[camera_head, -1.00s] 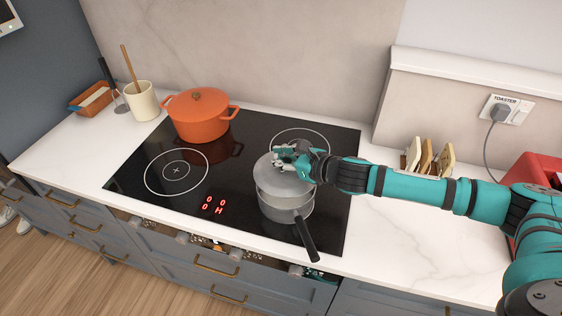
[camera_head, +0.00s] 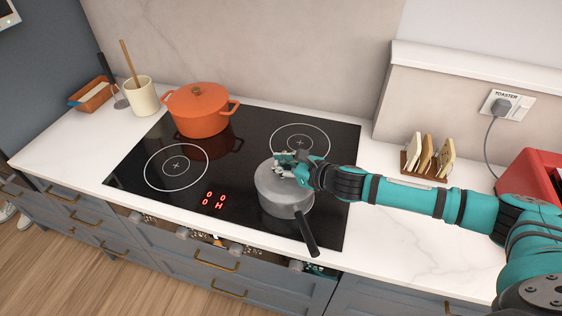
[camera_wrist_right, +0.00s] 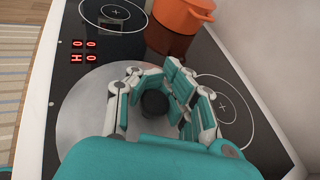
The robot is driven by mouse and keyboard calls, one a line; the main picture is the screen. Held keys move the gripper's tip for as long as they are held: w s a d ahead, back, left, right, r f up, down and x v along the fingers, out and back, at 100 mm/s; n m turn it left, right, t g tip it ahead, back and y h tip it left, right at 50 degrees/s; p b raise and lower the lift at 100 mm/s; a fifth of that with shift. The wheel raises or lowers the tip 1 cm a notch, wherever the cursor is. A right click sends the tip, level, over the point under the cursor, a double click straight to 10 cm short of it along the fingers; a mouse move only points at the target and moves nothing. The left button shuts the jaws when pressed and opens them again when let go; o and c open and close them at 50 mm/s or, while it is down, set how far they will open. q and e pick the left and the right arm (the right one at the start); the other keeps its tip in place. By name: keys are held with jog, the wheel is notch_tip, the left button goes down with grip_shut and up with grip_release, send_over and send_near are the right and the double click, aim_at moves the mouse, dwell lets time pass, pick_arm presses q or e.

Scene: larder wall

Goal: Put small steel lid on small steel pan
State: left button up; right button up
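The small steel lid (camera_head: 268,177) sits on the small steel pan (camera_head: 287,205), and looks level on its rim. The pan stands on the front right of the hob, its black handle pointing to the front. In the right wrist view the lid (camera_wrist_right: 85,112) shows as a grey disc with a black knob (camera_wrist_right: 154,102). My right gripper (camera_head: 280,164) is over the lid. Its fingers (camera_wrist_right: 152,82) are around the knob with gaps visible beside it, so it looks open. The fingers hide part of the lid. My left gripper is not in view.
An orange pot (camera_head: 198,112) stands at the back left of the black hob (camera_head: 235,165). A cream utensil jar (camera_head: 141,97) and an orange dish (camera_head: 92,96) are farther left. A toast rack (camera_head: 427,160) and a red toaster (camera_head: 530,180) are right. The counter front right is clear.

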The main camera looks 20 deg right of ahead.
jog(key=o, duration=0.6)
jog(key=shift+r, duration=0.1)
jog(key=shift+r, duration=0.35)
jog(key=shift+s+d+r, duration=0.15)
jog(key=shift+r, duration=0.15)
jog(key=b+v, duration=0.2)
jog(key=v, duration=0.9)
jog(key=shift+s+b, duration=0.3)
jog(key=shift+b, duration=0.05)
